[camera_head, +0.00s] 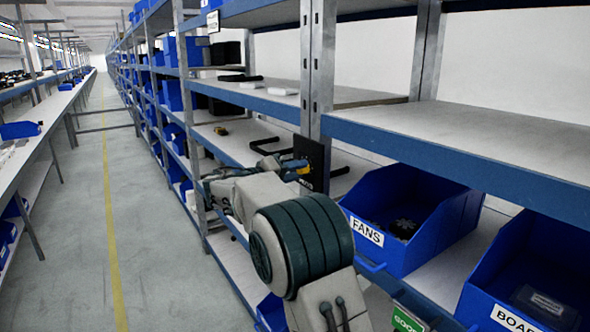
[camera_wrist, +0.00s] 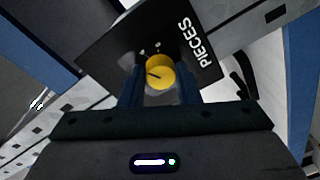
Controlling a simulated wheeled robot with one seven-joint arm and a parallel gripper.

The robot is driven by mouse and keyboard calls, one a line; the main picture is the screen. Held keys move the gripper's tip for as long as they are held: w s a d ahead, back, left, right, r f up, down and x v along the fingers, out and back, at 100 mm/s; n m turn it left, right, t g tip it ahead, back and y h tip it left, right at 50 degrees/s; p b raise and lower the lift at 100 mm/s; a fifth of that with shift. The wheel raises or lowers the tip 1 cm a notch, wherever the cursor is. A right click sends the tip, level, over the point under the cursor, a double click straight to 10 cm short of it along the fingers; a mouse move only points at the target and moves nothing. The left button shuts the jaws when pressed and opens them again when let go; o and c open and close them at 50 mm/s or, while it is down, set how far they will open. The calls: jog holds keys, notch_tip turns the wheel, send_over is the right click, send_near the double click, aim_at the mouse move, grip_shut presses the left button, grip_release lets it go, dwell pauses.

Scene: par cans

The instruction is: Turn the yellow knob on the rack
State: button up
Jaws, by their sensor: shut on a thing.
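The yellow knob (camera_wrist: 160,73) sits on a black panel (camera_wrist: 112,50) marked PIECES in the wrist view, and a dark line shows on its face. In the head view the knob (camera_head: 303,169) is a small yellow patch in front of the black panel (camera_head: 309,150), which is fixed to the rack's upright. My gripper (camera_wrist: 160,88) has its two blue fingers on either side of the knob, shut on it. In the head view my gripper (camera_head: 290,170) reaches the panel from the left, and my arm hides part of the shelf below.
A blue bin marked FANS (camera_head: 415,215) stands on the shelf right of my arm, with another blue bin (camera_head: 540,265) farther right. A blue-edged shelf (camera_head: 450,140) runs above them. The aisle floor (camera_head: 160,210) on the left is clear.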

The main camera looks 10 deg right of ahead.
jog(key=shift+w+a+r+n+g+p, duration=0.1)
jog(key=shift+n+g+p, duration=0.25)
jog(key=shift+n+p, duration=2.3)
jog(key=shift+r+n+g+p, duration=0.1)
jog(key=shift+n+g+p, duration=0.25)
jog(key=shift+n+p, duration=2.25)
jog(key=shift+n+b, duration=0.5)
jog(key=shift+n, duration=0.15)
jog(key=o, duration=1)
jog(key=shift+c, duration=0.2)
jog(key=b+v, duration=0.2)
jog(key=v, duration=1.2)
